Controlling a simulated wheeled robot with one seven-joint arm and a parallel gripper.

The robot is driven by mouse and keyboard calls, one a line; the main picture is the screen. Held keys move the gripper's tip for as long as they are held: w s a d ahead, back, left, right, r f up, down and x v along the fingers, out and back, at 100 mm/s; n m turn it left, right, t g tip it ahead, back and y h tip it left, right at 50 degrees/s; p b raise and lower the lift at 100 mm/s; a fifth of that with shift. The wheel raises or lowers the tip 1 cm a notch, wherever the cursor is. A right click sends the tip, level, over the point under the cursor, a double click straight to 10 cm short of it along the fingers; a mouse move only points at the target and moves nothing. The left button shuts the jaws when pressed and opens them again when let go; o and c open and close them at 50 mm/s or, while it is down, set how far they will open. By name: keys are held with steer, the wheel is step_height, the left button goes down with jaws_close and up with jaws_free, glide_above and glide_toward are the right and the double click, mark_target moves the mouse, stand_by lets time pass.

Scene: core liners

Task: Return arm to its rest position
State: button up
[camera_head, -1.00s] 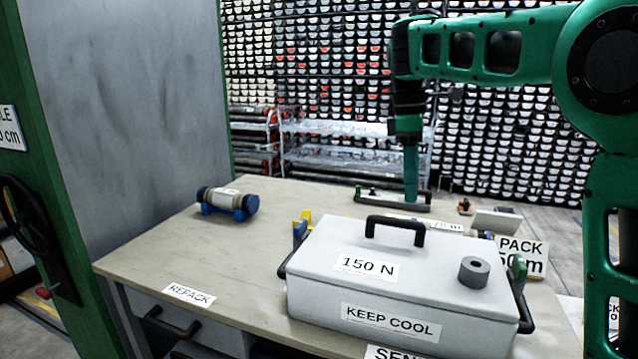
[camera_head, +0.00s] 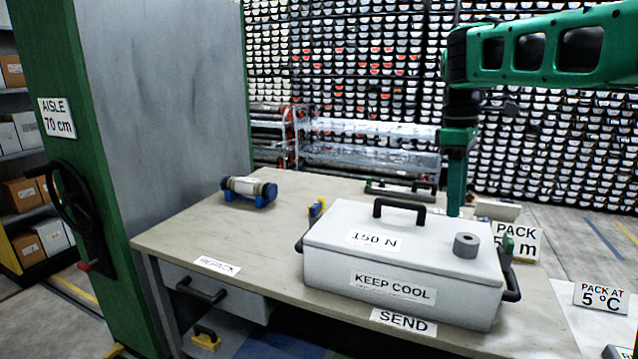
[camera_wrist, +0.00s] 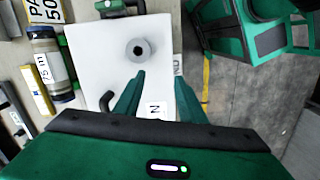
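My green arm reaches in from the right in the head view. My gripper (camera_head: 455,208) points down behind the white box, seen edge-on there. In the wrist view, my gripper's two fingers (camera_wrist: 161,78) stand apart with only the white lid showing between and below them, so it is open and empty. The closed white box (camera_head: 330,222), labelled "150 N" and "KEEP COOL", sits on the bench with a black handle on its lid. A grey ring (camera_head: 466,245) lies on the lid and also shows in the wrist view (camera_wrist: 140,49).
A blue-capped core cylinder (camera_head: 247,190) rests at the bench's (camera_head: 200,225) left. A grey cabinet (camera_head: 160,100) with a handwheel (camera_head: 72,205) stands left. A "PACK" sign (camera_head: 515,238) is right of the box. Racks fill the back.

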steer(key=s+d+f+m, duration=0.4)
steer(key=s+d+m, duration=0.1)
steer(key=s+d, duration=0.25)
steer(key=s+d+f+m, duration=0.2)
steer(key=s+f+m, duration=0.2)
steer(key=s, duration=0.4)
steer(key=s+d+f+m, duration=0.1)
steer(key=s+f+m, duration=0.3)
steer(key=s, duration=0.3)
steer(key=s+d+f+m+y, duration=0.1)
steer(key=s+d+f+m, duration=0.1)
steer(key=s+f+m, duration=0.2)
steer(key=s+f, duration=0.2)
steer(key=s, duration=0.2)
steer(key=shift+s+d+t, duration=0.3)
steer(key=shift+s+t, duration=0.05)
steer(key=shift+t, duration=0.05)
